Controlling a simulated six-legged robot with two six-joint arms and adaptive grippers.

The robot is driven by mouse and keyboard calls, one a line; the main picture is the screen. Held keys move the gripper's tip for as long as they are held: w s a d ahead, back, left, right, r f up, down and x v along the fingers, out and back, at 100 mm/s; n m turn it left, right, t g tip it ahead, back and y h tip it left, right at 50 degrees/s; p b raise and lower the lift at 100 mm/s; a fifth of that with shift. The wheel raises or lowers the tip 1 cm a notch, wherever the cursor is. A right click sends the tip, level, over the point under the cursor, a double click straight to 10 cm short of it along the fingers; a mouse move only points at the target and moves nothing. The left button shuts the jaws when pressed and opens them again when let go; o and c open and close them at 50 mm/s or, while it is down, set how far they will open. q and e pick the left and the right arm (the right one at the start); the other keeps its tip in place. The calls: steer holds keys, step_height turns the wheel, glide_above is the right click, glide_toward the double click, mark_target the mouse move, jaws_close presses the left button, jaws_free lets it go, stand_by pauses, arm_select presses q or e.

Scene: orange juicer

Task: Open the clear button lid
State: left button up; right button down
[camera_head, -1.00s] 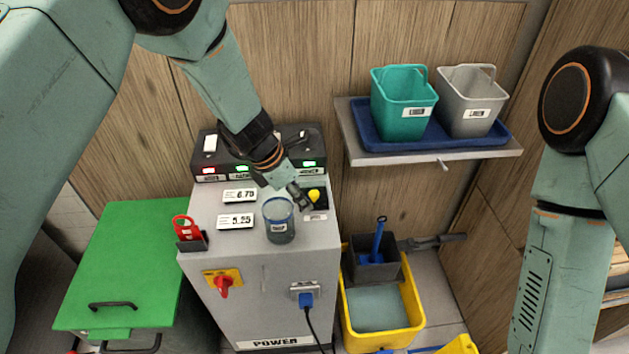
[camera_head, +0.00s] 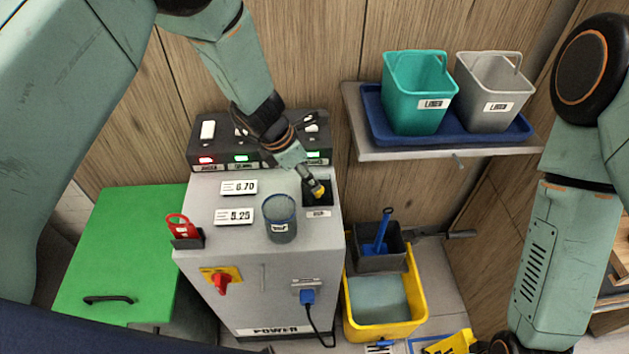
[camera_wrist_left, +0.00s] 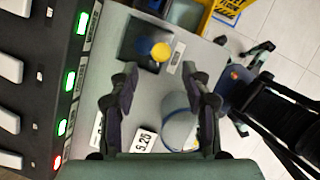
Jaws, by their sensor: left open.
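The yellow button (camera_head: 319,192) sits on a black base (camera_head: 325,200) at the right of the grey machine top.
A clear labelled cup (camera_head: 280,222) stands on the machine just left of the button. A black switch panel (camera_head: 225,155) runs along the back. A shelf with two bins (camera_head: 415,95) is at the right, above a yellow bucket (camera_head: 375,325).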

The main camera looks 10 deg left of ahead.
mark_target(320, 190)
arm_select(q)
steer(key=x, duration=0.4)
steer(key=shift+d+f, duration=0.3)
steer(key=shift+d, duration=0.05)
steer(key=shift+w+a+f, duration=0.1)
steer(key=shift+w+f, duration=0.15)
steer(key=shift+f, duration=0.15)
steer(key=shift+s+d+r, duration=0.2)
steer(key=shift+s+r, duration=0.05)
steer(key=shift+s, duration=0.1)
steer(key=shift+c, duration=1)
steer(key=shift+w+a+f, duration=0.15)
steer(key=shift+w+f, duration=0.05)
steer(key=shift+w, duration=0.1)
steer(key=c, duration=0.5)
steer(key=shift+s+r, duration=0.1)
steer(key=shift+s, duration=0.05)
jaws_close()
